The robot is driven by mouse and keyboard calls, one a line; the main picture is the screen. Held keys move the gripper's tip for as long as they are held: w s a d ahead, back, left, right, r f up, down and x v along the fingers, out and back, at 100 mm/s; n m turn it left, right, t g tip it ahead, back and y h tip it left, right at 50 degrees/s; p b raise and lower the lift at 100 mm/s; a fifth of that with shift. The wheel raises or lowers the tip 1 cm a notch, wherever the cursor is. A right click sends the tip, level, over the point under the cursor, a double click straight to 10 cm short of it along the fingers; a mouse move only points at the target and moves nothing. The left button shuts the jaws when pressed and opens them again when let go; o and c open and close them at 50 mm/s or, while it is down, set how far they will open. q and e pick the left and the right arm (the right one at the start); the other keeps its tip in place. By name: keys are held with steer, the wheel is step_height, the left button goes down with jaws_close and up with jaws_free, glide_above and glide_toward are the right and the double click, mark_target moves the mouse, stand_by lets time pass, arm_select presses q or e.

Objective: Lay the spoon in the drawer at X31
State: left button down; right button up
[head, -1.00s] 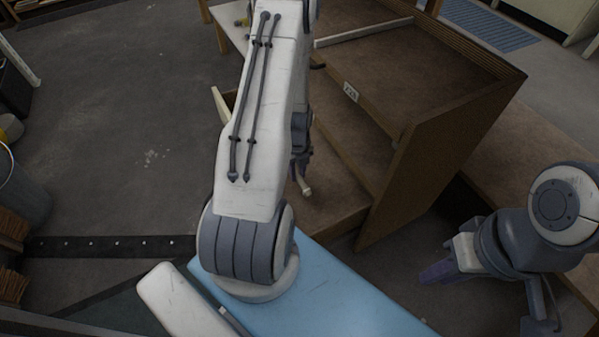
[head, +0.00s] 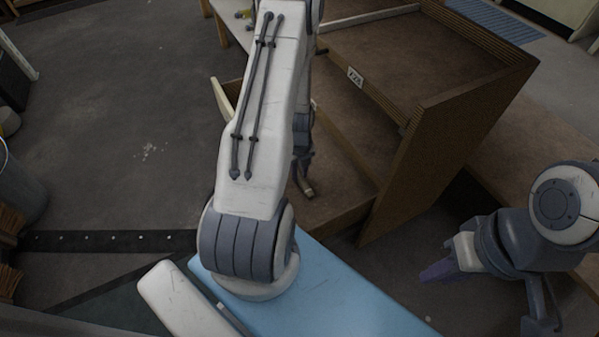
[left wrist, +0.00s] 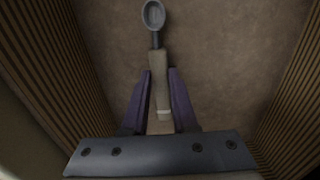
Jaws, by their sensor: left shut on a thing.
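The spoon has a grey bowl and a pale handle (left wrist: 158,65). My left gripper (left wrist: 160,98) is shut on the handle, with a purple finger on each side. In the left wrist view the bowl points away from the gripper, over the brown drawer floor (left wrist: 225,60) and between ribbed walls. I cannot tell whether the spoon touches the floor. In the head view my left gripper (head: 303,170) is partly hidden by my arm, above the open drawer (head: 335,190). The handle end (head: 308,191) shows below it. My right gripper (head: 440,270) is apart at the right; its finger gap is unclear.
The wooden cabinet (head: 450,125) stands beside the drawer, its side panel rising to the right. A small label (head: 355,77) is on it, too small to read surely. A bucket (head: 22,190) and brushes are at the left edge. The floor at left is open.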

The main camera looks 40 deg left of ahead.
arm_select(q)
steer(key=shift+f, duration=0.25)
steer(key=shift+r, duration=0.1)
stand_by(0.6)
steer(key=c, duration=0.6)
jaws_free()
steer(key=shift+o, duration=0.2)
steer(key=o, duration=0.6)
steer(key=shift+c, duration=0.2)
